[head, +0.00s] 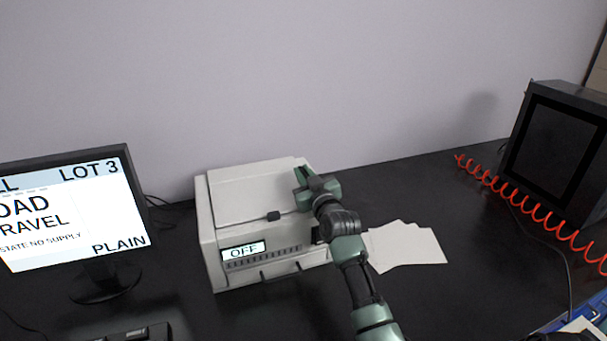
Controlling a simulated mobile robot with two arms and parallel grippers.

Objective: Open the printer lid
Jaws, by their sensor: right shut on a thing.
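The pale printer (213,243) stands on the black bench against the wall, with a small display reading OFF on its front. Its lid (245,190) lies about flat on top, with a small dark tab (273,216) at the front edge. My right gripper (302,190) is over the right side of the lid and shut on the lid's edge; the gripper body hides the exact contact. My left gripper is not in view.
A monitor (75,215) stands to the left of the printer. White paper sheets (405,246) lie to its right. A dark boxy unit (560,145) and a red coiled cable (540,215) are at the far right. The bench behind the sheets is clear.

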